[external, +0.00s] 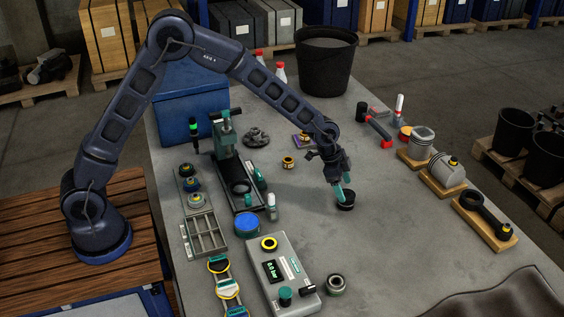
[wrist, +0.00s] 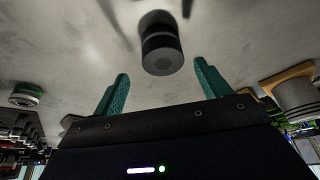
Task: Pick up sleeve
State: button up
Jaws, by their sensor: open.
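A short black cylinder (external: 346,204), which looks like the sleeve, stands on the grey workbench right at my gripper's fingertips. In the wrist view the black cylinder (wrist: 161,52) shows a round dark grey end face and sits centred between the two teal fingers, beyond their tips. My gripper (external: 343,193) points down and is open, with nothing held. The wrist view shows the fingers apart, with a clear gap on each side of the cylinder. I cannot tell how far the fingertips are above the bench.
A green press (external: 228,150) and blue-topped tin (external: 247,224) stand left. Piston and rod parts on wooden blocks (external: 487,220) line the right. Bench around the cylinder is clear.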

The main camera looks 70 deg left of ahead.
aim_at(347, 194)
jog(key=x, duration=0.4)
jog(key=shift+w+a+f, duration=0.15)
jog(key=shift+w+f, duration=0.05)
jog(key=shift+f, duration=0.2)
jog(key=c, duration=1.3)
